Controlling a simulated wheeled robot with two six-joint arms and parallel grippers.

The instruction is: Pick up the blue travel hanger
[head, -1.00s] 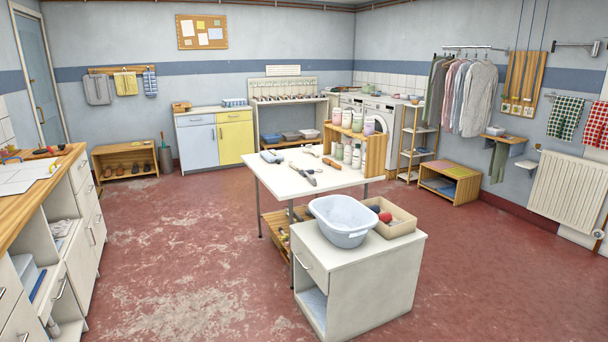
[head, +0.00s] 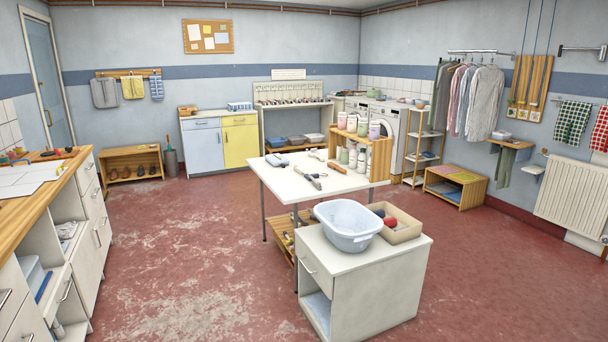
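I cannot make out a blue travel hanger for certain in the head view. A small blue-grey item (head: 276,160) lies at the back left of the white table (head: 285,182), too small to identify. Several tools with dark or wooden handles (head: 308,177) lie on the same table. Clothes on hangers (head: 470,98) hang from a wall rail at the right; the hangers themselves are too small to tell apart. Neither of my grippers is in view.
A white cabinet (head: 375,290) in front carries a pale blue basin (head: 348,222) and a cardboard box (head: 400,228). A wooden-topped counter (head: 62,185) runs along the left. Red floor (head: 185,245) is clear between them. A wooden bench (head: 455,186) stands at the right.

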